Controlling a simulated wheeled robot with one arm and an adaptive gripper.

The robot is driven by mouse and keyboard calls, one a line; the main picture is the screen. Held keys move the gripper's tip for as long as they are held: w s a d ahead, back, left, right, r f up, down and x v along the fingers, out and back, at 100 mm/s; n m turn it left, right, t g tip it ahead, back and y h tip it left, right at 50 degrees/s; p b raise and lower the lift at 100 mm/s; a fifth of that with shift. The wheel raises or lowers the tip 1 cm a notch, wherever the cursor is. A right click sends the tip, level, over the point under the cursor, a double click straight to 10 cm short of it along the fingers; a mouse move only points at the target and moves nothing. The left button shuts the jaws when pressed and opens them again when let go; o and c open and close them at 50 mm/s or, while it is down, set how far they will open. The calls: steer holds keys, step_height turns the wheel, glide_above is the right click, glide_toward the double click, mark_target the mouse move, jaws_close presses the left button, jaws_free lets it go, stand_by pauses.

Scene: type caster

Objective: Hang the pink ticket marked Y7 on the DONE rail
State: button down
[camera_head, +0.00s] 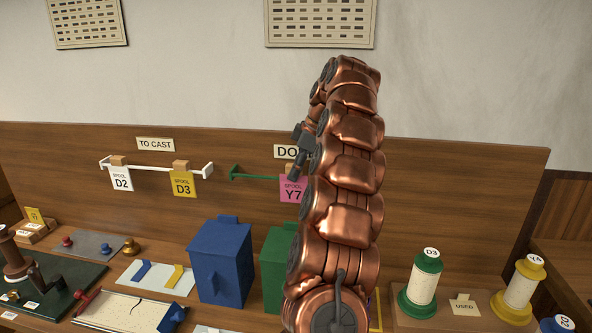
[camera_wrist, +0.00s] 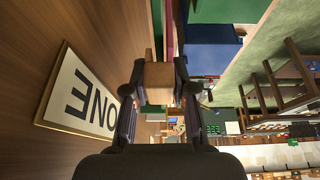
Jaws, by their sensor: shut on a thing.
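The pink ticket marked Y7 (camera_head: 292,190) hangs upright from a wooden block at the green DONE rail (camera_head: 254,178) in the head view; I cannot tell whether it rests on the rail. My gripper (camera_head: 298,163) is at its top, partly hidden by my copper arm. In the wrist view my gripper (camera_wrist: 157,75) is shut on the wooden block (camera_wrist: 157,82), the ticket's top. The DONE sign (camera_wrist: 75,92) is close by on the left there, and partly shows in the head view (camera_head: 284,151). My arm hides the rail's right part.
A white TO CAST rail (camera_head: 150,168) holds a white D2 ticket (camera_head: 121,179) and a yellow D3 ticket (camera_head: 183,184). A blue box (camera_head: 221,264) and a green box (camera_head: 275,270) stand below. Spools stand at the right, near a USED card (camera_head: 464,306).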

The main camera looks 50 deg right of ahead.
steer(key=shift+f+b, duration=0.55)
steer(key=shift+f, duration=0.2)
steer(key=c, duration=0.9)
jaws_free()
steer(key=shift+o, duration=0.2)
steer(key=shift+r, duration=0.1)
steer(key=shift+r+p, duration=2.75)
steer(key=shift+r, duration=0.25)
